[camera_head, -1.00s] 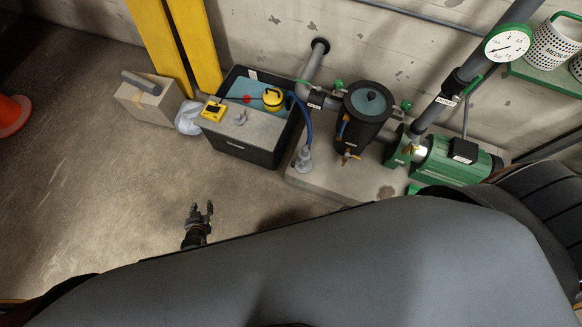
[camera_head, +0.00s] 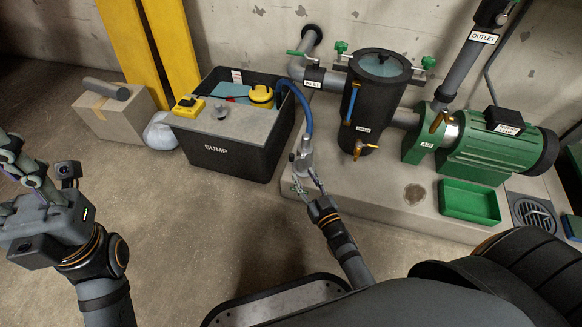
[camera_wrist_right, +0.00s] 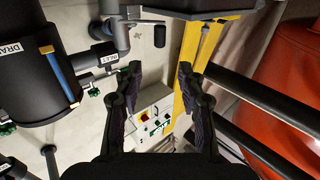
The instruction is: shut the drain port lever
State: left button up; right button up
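A brass-coloured drain lever (camera_head: 366,147) sticks out low on the front of the black vessel (camera_head: 385,100), which has a blue strip (camera_head: 350,103) on its side. My right gripper (camera_head: 308,181) is in front of the plinth, left of and below the lever, and apart from it. Its fingers are spread with nothing between them, as the right wrist view (camera_wrist_right: 160,95) also shows. That view shows the vessel (camera_wrist_right: 30,90) at the left with a label starting "DRA"; the lever is not clear there. My left gripper (camera_head: 15,165) is at the left edge, partly cut off.
A blue hose (camera_head: 304,108) runs from the sump box (camera_head: 240,160) to a grey fitting (camera_head: 302,158) close to my right fingertips. A green pump (camera_head: 490,145) and green tray (camera_head: 468,202) lie right of the vessel. The floor in front of the sump is clear.

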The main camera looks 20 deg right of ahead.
aim_at(293, 157)
jog(key=w+b, duration=0.1)
jog(key=w, duration=0.2)
jog(key=w+b, duration=0.1)
jog(key=w, duration=0.2)
jog(key=w+a, duration=0.1)
jog(key=w, duration=0.2)
jog(key=shift+w+f+b, duration=0.1)
jog(key=shift+b, duration=0.3)
jog(key=shift+w+a, duration=0.1)
jog(key=shift+w, duration=0.55)
grip_shut()
